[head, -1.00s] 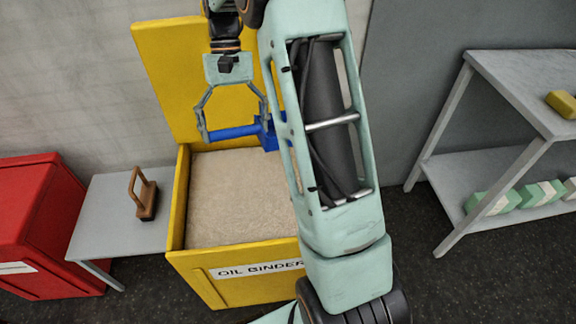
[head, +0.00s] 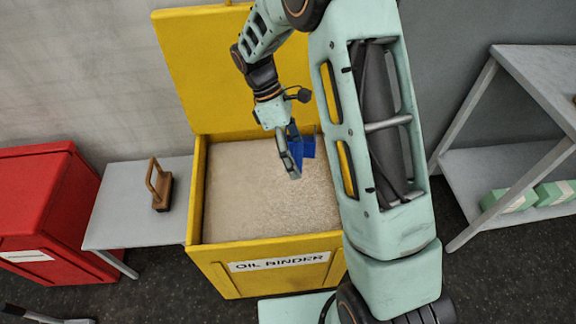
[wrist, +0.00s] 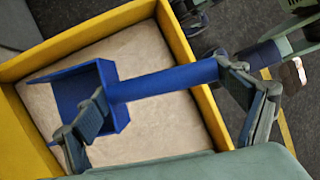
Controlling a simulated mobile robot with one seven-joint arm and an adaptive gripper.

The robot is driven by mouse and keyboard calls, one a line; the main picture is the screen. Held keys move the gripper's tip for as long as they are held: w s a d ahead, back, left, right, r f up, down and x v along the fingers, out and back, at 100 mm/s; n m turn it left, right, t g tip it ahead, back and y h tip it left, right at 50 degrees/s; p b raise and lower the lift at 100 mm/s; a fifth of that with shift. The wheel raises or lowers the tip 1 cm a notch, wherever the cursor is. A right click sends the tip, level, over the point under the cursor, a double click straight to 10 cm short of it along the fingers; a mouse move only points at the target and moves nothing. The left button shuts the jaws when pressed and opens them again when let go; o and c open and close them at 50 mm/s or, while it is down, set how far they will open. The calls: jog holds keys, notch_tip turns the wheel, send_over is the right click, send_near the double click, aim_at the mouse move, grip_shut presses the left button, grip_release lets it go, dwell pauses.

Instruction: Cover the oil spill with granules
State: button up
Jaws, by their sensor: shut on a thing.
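A yellow bin (head: 197,188) labelled OIL BINDER stands open, its lid up against the wall, filled with pale beige granules (head: 245,200). My gripper (head: 291,160) is over the granules, shut on a blue scoop (head: 306,147). In the wrist view, the fingers of my gripper (wrist: 166,92) sit at the two ends of the scoop's handle (wrist: 170,82), with the pan on the left. The visible inside of the pan is bare blue; one finger hides part of it. I cannot tell whether the scoop touches the granules. No oil spill shows.
A red bin (head: 40,200) stands at the left. A small grey table (head: 125,215) beside it holds a wooden-handled brush (head: 160,188). A grey shelf (head: 540,90) with green and white boxes (head: 520,198) stands at the right. Dark floor shows in front.

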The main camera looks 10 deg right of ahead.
notch_tip(320, 180, down, 24)
jog(key=s+a+n+t+h+b, duration=0.1)
jog(key=n+b, duration=0.5)
jog(key=b, duration=1)
jog(key=shift+a+n+t+h+b, duration=0.3)
jog(key=shift+a+t+h, duration=0.15)
jog(key=shift+a, duration=0.3)
jog(key=shift+s, duration=0.1)
jog(key=shift+s+d+f+t+b, duration=0.1)
jog(key=shift+f+t+b, duration=0.55)
jog(key=shift+b, duration=0.6)
jog(key=shift+s+d+f+t+y+b, duration=0.1)
jog(key=shift+s+f+t+y+b, duration=0.45)
jog(key=shift+b, duration=0.7)
jog(key=shift+w+r, duration=0.1)
jog(key=shift+r, duration=0.05)
notch_tip(320, 180, up, 19)
jog(key=p, duration=1.6)
